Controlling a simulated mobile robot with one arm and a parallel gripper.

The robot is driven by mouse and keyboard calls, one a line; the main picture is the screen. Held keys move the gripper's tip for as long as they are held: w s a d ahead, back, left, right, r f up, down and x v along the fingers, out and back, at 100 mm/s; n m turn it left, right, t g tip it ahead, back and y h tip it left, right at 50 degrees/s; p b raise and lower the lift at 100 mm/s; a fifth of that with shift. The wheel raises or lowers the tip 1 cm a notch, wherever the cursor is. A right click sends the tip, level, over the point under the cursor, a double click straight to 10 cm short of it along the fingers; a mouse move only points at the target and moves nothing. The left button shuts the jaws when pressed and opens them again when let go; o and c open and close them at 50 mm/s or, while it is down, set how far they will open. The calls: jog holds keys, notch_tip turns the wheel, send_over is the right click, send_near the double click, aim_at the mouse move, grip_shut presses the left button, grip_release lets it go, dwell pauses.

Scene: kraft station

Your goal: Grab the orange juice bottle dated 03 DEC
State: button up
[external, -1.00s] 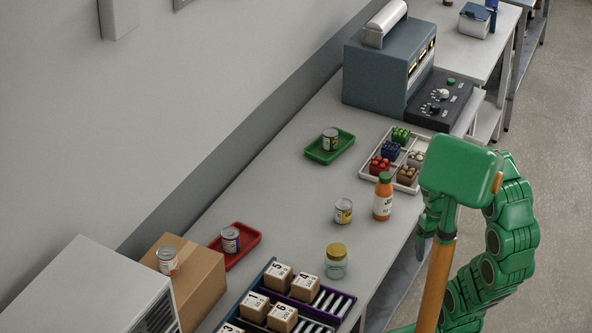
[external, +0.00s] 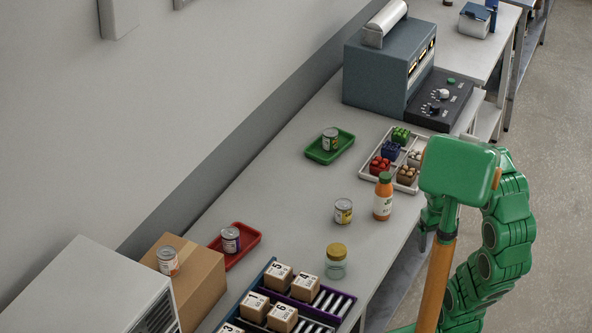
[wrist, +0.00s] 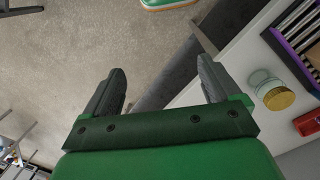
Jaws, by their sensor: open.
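An orange juice bottle (external: 383,197) with a green cap and a white label stands upright on the grey table near its right edge in the external view. The date on its label is too small to read. My gripper (wrist: 160,84) is open and empty in the wrist view, pointing down over the floor and the table's edge. In the external view my arm is right of the bottle and apart from it, and the fingers are hidden. The bottle does not show in the wrist view.
A glass jar with a yellow lid (external: 336,261) stands nearer, beside a rack of numbered boxes (external: 322,300). The table's middle is clear.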

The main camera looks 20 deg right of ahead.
aim_at(379, 191)
jog(key=w+d+f+n+t+h, duration=0.1)
jog(key=w+d+t, duration=0.3)
jog(key=w, duration=0.5)
jog(key=w+d+f+n+t+h, duration=0.1)
jog(key=w+d, duration=0.6)
jog(key=w, duration=0.1)
jog(key=w+d+f+n+t, duration=0.1)
jog(key=w+d+f+t, duration=0.15)
jog(key=w+d, duration=0.45)
jog(key=w+a+f+n+t+y, duration=0.4)
jog(key=w+a+y, duration=0.15)
jog(key=w, duration=0.45)
jog(key=shift+w+a+f+n+y, duration=0.45)
jog(key=shift+a+y, duration=0.85)
jog(key=shift+a, duration=1.15)
jog(key=shift+w+a+f+n+y, duration=0.2)
jog(key=shift+w+a+f+y, duration=0.3)
jog(key=shift+a+y, duration=1.35)
jog(key=shift+w+a+f+n+y, duration=0.35)
jog(key=shift+a+f+y, duration=0.3)
jog(key=shift+a, duration=2.4)
jog(key=c, duration=1.3)
jog(key=shift+r, duration=0.1)
